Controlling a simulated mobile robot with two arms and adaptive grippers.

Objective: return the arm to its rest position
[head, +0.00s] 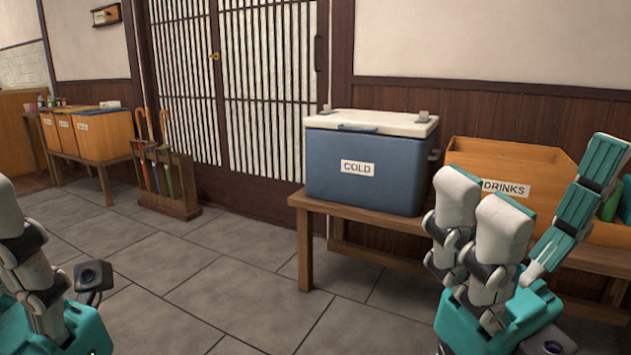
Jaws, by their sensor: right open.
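My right gripper (528,200) is in the lower right, its fingers pointing up and spread apart. It is open, and I see nothing held in it. It shows in front of the wooden box marked DRINKS (470,158) and covers part of that box; I cannot tell how far apart they are. My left gripper (22,240) shows only in part at the lower left edge. Its other fingers are out of the picture, so I cannot tell whether it is open or shut.
A blue cooler marked COLD (400,190), its white lid shut, stands on a wooden bench (335,208). An umbrella stand (172,205) is by the sliding door (265,90). Wooden bins (105,138) stand on a low table at left. The tiled floor (235,270) between my grippers is clear.

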